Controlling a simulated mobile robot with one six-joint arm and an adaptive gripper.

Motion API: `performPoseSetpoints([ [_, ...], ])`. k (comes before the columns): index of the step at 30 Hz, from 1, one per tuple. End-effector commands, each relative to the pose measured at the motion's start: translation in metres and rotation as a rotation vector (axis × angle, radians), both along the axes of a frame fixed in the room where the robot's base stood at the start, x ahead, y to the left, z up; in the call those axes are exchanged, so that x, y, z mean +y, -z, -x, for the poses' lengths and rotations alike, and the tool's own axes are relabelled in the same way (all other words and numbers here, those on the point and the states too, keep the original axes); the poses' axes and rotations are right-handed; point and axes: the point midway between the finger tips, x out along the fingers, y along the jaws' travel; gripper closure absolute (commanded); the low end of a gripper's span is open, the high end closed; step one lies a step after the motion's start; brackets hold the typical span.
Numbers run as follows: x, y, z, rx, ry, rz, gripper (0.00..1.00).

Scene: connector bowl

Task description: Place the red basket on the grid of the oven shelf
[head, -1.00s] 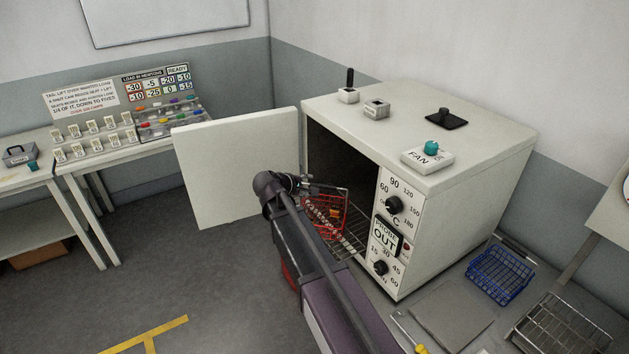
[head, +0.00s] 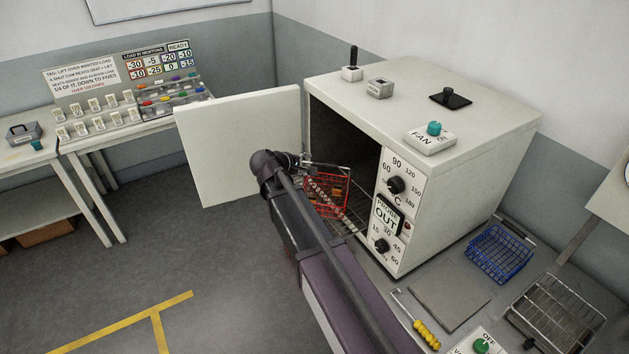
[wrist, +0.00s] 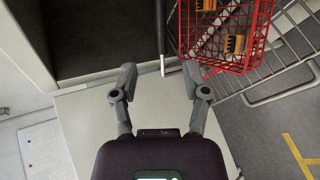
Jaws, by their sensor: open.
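The red wire basket (head: 327,196) is at the oven's open mouth, over the wire grid shelf (head: 350,224). In the wrist view, the basket (wrist: 222,62) is at the upper right with orange-brown pieces in it, overlapping the grid (wrist: 270,88). I cannot tell whether its whole base rests on the grid. My gripper (head: 306,160) is beside the basket.
The oven door (head: 238,145) stands open to the left. The oven's control panel (head: 390,215) is close right of the basket. A blue basket (head: 500,252) and a metal wire rack (head: 555,315) are on the bench at right. The floor at left is clear.

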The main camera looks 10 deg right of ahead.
Motion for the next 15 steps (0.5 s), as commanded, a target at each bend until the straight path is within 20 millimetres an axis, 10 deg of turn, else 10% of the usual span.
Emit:
performPoseSetpoints([
  [8, -0.026, 0.018, 0.033, 0.02, 0.104, -0.136, 0.41],
  [15, -0.061, 0.051, 0.1, 0.068, 0.325, -0.41, 0.41],
])
